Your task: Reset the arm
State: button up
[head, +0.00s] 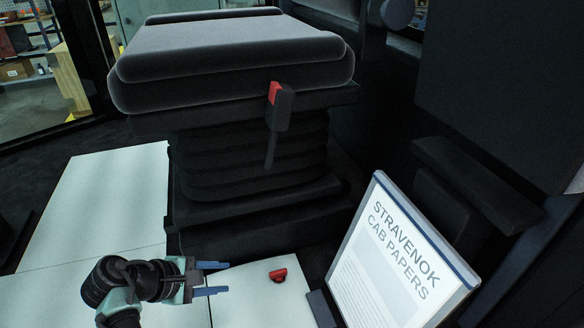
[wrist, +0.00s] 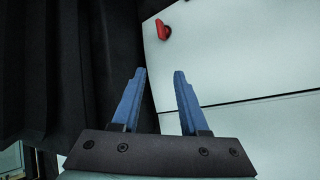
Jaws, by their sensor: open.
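My gripper (head: 214,278) is at the lower left of the head view, low over the pale floor panels, with its blue fingers pointing right. In the wrist view my gripper (wrist: 160,76) has its two fingers apart with nothing between them. A small red object (head: 278,275) lies on the pale panel to the right of the fingertips, apart from them. It also shows in the wrist view as a red object (wrist: 163,29) beyond the fingertips, near the panel's edge.
A grey-cushioned seat (head: 230,50) on a black bellows base (head: 250,160) stands behind my gripper. A red-and-black buckle (head: 280,105) sticks up at its front. A "STRAVENOK CAB PAPERS" board (head: 398,260) leans at the right. Pale floor panels (head: 110,200) are clear at left.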

jog(key=w+d+r+m+t+y, duration=0.1)
jog(key=w+r+m+t+y, duration=0.15)
jog(key=r, duration=0.65)
jog(key=w+d+r+m+t+y, duration=0.1)
jog(key=w+r+m+t+y, duration=0.15)
jog(key=r, duration=0.65)
jog(key=w+d+r+m+t+y, duration=0.1)
jog(key=w+d+r+m+t, duration=0.2)
jog(key=r, duration=0.7)
jog(key=s+d+r+m+t+y, duration=0.1)
jog(key=s+d+r+m+t, duration=0.15)
jog(key=r, duration=0.55)
jog(key=s+d+r+m+t, duration=0.2)
jog(key=s+r+t, duration=0.2)
jog(key=r, duration=0.4)
jog(key=s+d+r+m+t+p, duration=0.1)
jog(key=s+d+r+m+t, duration=0.15)
jog(key=s+r, duration=0.55)
jog(key=s+d+r+m+t+p, duration=0.1)
jog(key=s+d+r+t, duration=0.25)
jog(key=s+r, duration=0.45)
notch_tip(320, 180, up, 13)
jog(key=p, duration=1.3)
jog(key=shift+a+f+h, duration=0.2)
jog(key=shift+h, duration=0.1)
